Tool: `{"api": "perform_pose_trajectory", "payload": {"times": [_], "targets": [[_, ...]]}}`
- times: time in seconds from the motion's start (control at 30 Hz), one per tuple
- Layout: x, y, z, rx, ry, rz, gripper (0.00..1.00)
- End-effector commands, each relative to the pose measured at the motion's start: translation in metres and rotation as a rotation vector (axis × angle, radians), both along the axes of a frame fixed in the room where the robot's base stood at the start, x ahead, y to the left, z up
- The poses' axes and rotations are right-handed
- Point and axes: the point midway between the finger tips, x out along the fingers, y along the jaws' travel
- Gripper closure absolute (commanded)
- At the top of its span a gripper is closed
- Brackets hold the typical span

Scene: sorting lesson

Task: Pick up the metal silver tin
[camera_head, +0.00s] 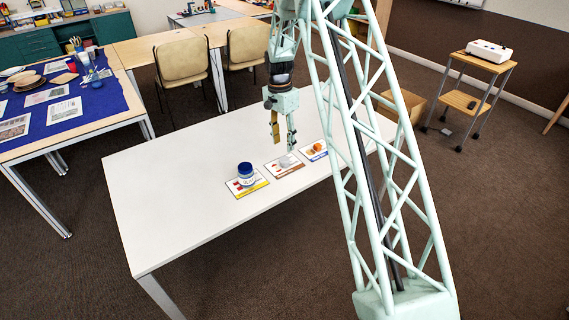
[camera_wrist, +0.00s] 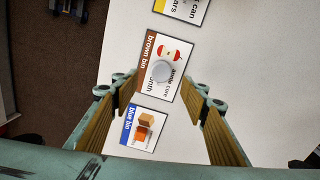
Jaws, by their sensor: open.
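A small round silver-grey object, likely the metal silver tin (camera_wrist: 162,73), sits on the brown-edged "brown bin" card in the wrist view, between my two fingers in the picture. In the head view the tin (camera_head: 287,160) is a pale shape on the middle card, just below my gripper (camera_head: 283,141).
A blue-lidded jar (camera_head: 246,171) stands on the yellow-edged card (camera_head: 259,187) to the left. An orange shape (camera_head: 318,147) is on the blue-edged card at right; it shows in the wrist view too (camera_wrist: 143,133). The white table's left part (camera_head: 165,185) is clear.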

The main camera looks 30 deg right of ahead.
Motion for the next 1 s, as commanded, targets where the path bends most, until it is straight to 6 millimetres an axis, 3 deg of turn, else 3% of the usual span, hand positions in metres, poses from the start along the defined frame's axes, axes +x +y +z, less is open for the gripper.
{"api": "perform_pose_trajectory", "payload": {"times": [0.33,1.0], "targets": [[-0.002,-0.001,-0.041,0.0,0.0,0.0,0.59],[-0.003,0.0,-0.054,0.0,0.0,0.0,0.59]]}}
